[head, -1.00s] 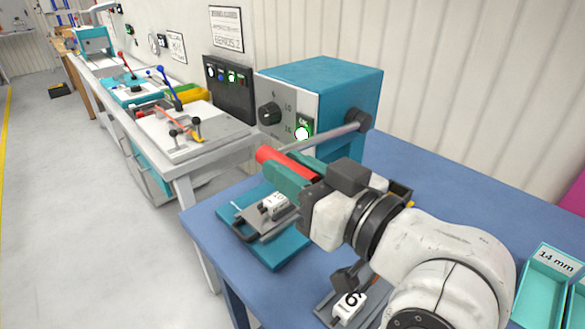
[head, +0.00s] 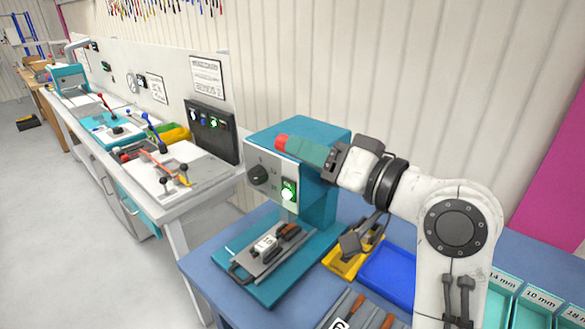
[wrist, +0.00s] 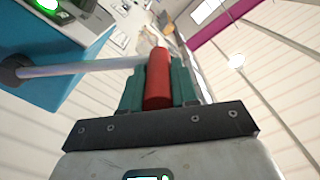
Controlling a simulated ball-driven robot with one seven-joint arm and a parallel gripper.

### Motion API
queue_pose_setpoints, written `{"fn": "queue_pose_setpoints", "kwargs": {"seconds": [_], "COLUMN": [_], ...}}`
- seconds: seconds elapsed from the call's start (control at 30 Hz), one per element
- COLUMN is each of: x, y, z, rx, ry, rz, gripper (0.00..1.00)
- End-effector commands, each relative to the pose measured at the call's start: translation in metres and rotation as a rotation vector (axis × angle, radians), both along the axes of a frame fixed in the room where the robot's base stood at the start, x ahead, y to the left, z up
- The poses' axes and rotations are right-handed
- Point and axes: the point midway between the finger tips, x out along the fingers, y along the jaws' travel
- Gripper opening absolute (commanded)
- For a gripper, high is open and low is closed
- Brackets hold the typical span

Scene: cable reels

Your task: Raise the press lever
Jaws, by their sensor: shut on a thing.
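The press (head: 325,210) is a teal machine with a grey front panel on the blue bench. Its lever has a red grip (head: 282,142), seen at the height of the press top; its rod is hidden behind my gripper and arm in the head view. In the wrist view the grey rod (wrist: 95,66) runs from a dark pivot (wrist: 14,69) to the red grip (wrist: 158,82). My gripper (head: 304,151) is shut on the red grip, its teal fingers on either side of it. A die with a white label (head: 266,243) lies on the teal press base.
A green-lit button (head: 288,191) and a dark knob (head: 258,175) are on the press front. A yellow tray (head: 343,262) and a blue tray (head: 388,272) stand right of the base. Teal bins (head: 537,305) are at the lower right. Another workbench (head: 190,205) stands left.

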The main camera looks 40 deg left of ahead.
Motion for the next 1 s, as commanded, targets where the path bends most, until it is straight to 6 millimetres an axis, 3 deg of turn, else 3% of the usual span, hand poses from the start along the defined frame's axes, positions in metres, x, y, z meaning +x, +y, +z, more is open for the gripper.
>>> {"fn": "queue_pose_setpoints", "kwargs": {"seconds": [0.13, 0.4, 1.0], "x": [0.021, 0.046, 0.058], "y": [-0.003, -0.005, -0.006], "z": [0.02, 0.037, 0.041], "rx": [0.001, 0.002, 0.0], "ry": [-0.008, -0.007, -0.005], "rz": [-0.006, -0.005, -0.006], "gripper": [0.0, 0.0, 0.0]}}
